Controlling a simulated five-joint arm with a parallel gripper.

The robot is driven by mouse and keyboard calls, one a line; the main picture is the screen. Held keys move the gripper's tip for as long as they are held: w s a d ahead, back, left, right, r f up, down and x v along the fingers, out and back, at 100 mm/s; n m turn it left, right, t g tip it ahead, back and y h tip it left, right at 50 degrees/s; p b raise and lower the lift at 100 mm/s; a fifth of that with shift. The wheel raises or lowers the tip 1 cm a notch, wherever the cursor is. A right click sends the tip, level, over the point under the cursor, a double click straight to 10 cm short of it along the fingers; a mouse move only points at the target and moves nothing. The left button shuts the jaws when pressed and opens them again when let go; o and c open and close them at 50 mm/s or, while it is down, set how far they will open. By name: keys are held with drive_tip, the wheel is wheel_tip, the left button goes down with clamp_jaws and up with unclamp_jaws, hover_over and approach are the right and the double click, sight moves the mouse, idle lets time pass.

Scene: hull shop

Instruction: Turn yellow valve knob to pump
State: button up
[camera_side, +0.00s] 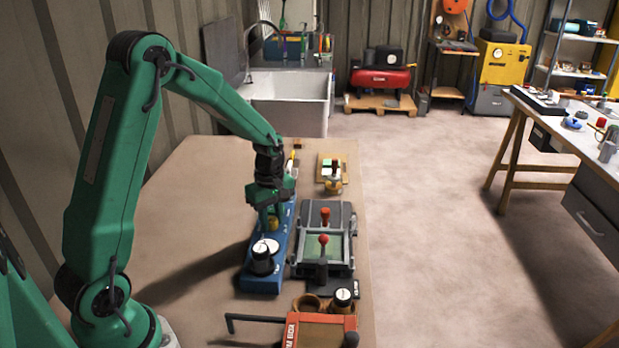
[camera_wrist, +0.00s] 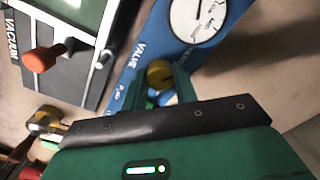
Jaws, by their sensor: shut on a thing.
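The yellow valve knob (camera_wrist: 159,73) sits on a long blue valve panel (camera_wrist: 128,72) marked "VALVE". My gripper (camera_wrist: 157,82) is shut on the knob, with one green finger on each side of it. In the side view my gripper (camera_side: 270,215) points down onto the blue panel (camera_side: 262,284), and the knob (camera_side: 273,224) shows partly between the fingers. A round white dial (camera_wrist: 195,18) is on the panel beyond the knob. The label marks near the knob are too small or covered to read, so its pointing direction cannot be told.
A dark unit with a green window (camera_side: 322,247) and red-knobbed levers stands right beside the panel; it is labelled "VACUUM" in the wrist view (camera_wrist: 20,62). An orange-red box (camera_side: 320,331) is at the front. A small wooden-based fixture (camera_side: 333,178) stands behind. The bench left of the panel is clear.

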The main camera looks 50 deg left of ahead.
drive_tip(key=m, duration=0.6)
drive_tip(key=shift+m, duration=0.4)
drive_tip(key=m, duration=0.3)
drive_tip(key=shift+m, duration=0.3)
drive_tip(key=m, duration=0.3)
drive_tip(key=shift+d+m, duration=0.1)
drive_tip(key=shift+m, duration=0.2)
drive_tip(key=m, duration=0.4)
drive_tip(key=shift+m, duration=2.3)
drive_tip(key=o, duration=1)
drive_tip(key=shift+c, duration=0.2)
